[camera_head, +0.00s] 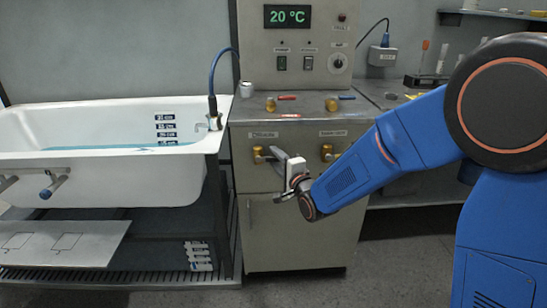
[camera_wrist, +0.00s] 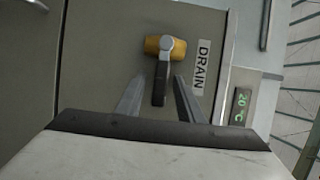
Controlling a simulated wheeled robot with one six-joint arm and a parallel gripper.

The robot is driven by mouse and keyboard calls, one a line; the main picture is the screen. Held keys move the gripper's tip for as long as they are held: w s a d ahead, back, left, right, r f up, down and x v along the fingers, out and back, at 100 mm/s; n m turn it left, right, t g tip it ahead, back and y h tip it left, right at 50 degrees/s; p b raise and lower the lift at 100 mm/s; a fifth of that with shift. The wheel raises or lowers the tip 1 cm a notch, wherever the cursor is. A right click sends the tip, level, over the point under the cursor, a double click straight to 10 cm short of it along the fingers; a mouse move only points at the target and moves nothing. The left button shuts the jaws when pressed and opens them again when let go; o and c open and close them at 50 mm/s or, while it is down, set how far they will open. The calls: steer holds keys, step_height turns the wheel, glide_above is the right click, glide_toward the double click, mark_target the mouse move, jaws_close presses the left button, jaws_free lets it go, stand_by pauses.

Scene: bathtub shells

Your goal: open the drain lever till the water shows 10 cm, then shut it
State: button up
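The drain lever (camera_wrist: 160,84) has a brass body and a dark handle, beside a "DRAIN" label in the wrist view. It also shows on the cabinet front in the head view (camera_head: 259,154), partly behind my gripper. My gripper (camera_wrist: 159,90) is open. Its fingers stand on either side of the handle; I cannot tell whether either touches it. In the head view my gripper (camera_head: 284,177) is at the cabinet front. The white bathtub (camera_head: 110,178) holds blue water (camera_head: 118,150), its surface near the lower depth labels (camera_head: 165,132). Their figures are too small to read surely.
A second brass valve (camera_head: 327,153) is on the cabinet (camera_head: 300,225), right of the drain lever. Two more brass valves (camera_head: 271,104) (camera_head: 332,104) are on its top. A display (camera_head: 287,16) reads 20 °C. A blue hose (camera_head: 212,82) runs to the tub rim.

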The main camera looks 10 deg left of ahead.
steer(key=shift+c, duration=0.6)
jaws_close()
steer(key=shift+f, duration=0.15)
steer(key=shift+s+a+f+m+t, duration=0.15)
steer(key=shift+f+m+t, duration=0.35)
steer(key=shift+m, duration=0.7)
steer(key=shift+w+a+f+m+t, duration=0.1)
steer(key=shift+a+f+m+t, duration=0.2)
steer(key=shift+f+m, duration=0.65)
steer(key=shift+s+a+f+m+t, duration=0.1)
steer(key=shift+f+m+t, duration=0.3)
steer(key=shift+m, duration=1.05)
steer(key=shift+r, duration=0.1)
steer(key=shift+o, duration=0.6)
jaws_free()
